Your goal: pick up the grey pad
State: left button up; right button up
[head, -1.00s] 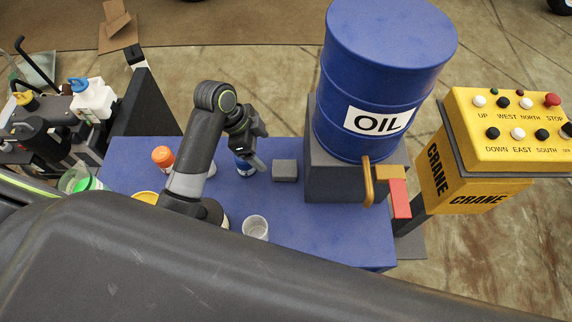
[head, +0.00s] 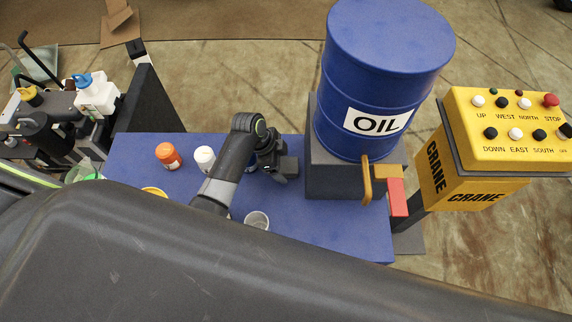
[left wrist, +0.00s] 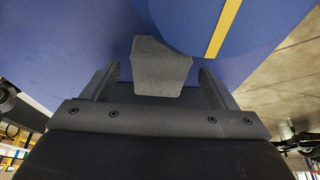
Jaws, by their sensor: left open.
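The grey pad (head: 291,166) is a small dark grey block on the blue table, just left of the oil drum's stand. My left gripper (head: 279,172) is beside it in the head view and hides part of it. In the left wrist view the pad (left wrist: 161,68) appears between the two open fingers (left wrist: 158,82), with a gap to each finger. Whether the pad is fully between the fingertips or a little beyond them, I cannot tell. My right gripper is not in view.
The blue oil drum (head: 382,80) on its dark stand (head: 340,180) is close to the right. An orange bottle (head: 168,156), a white bottle (head: 204,157) and a clear cup (head: 257,220) stand on the blue table (head: 310,235). The yellow crane box (head: 510,130) is farther right.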

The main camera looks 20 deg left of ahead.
pick_arm(q)
jog(key=shift+d+f, duration=0.15)
jog(key=shift+f, duration=0.25)
jog(key=shift+c, duration=0.4)
jog(key=c, duration=1)
